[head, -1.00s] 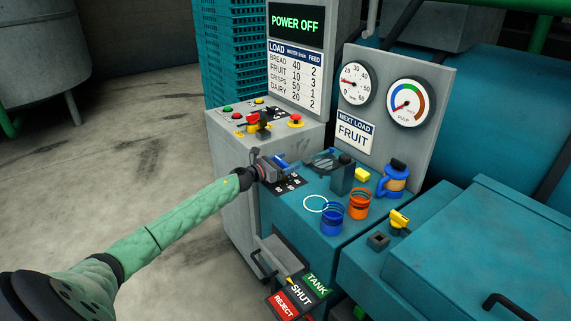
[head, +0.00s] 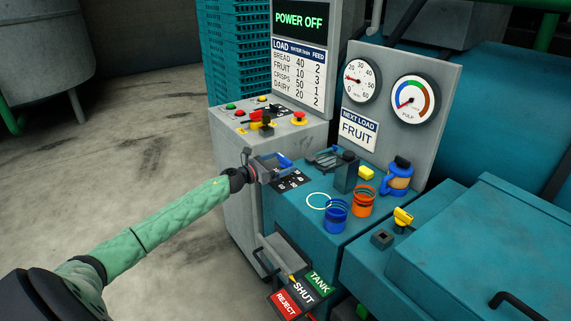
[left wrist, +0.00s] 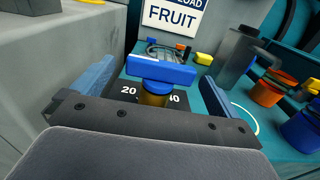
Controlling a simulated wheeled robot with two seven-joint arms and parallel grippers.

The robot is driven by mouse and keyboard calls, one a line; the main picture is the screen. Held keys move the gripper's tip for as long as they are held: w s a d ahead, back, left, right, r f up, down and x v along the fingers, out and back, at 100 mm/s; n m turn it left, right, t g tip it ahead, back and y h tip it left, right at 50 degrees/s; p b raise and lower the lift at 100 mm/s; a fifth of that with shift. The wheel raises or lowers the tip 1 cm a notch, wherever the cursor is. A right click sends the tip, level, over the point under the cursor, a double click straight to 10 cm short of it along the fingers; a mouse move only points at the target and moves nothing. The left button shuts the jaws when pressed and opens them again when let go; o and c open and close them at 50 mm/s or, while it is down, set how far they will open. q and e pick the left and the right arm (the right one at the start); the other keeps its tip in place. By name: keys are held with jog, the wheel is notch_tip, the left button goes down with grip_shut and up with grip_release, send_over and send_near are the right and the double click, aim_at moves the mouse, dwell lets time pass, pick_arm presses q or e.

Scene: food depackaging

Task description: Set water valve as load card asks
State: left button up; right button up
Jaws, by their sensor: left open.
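The load card (head: 359,131) reads NEXT LOAD FRUIT; it also shows in the left wrist view (left wrist: 172,16). The chart (head: 298,75) lists water 10 and feed 3 for FRUIT. The water valve has a blue bar handle (left wrist: 160,70) on a brass stem, above a black scale plate (left wrist: 181,100) where 20 and 40 show. The handle hides part of the plate. In the left wrist view it lies crosswise between the fingers of my left gripper (left wrist: 158,88), which is open, with gaps either side. That gripper (head: 273,166) is at the panel's left end. My right gripper is not in view.
The screen (head: 299,21) reads POWER OFF. The flow gauge's (head: 360,81) needle points left, low on its scale. A lever sign (head: 303,291) reads SHUT.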

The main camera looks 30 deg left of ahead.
aim_at(283, 162)
pick_arm(q)
jog(key=shift+b+v, duration=0.45)
jog(key=shift+v, duration=1.3)
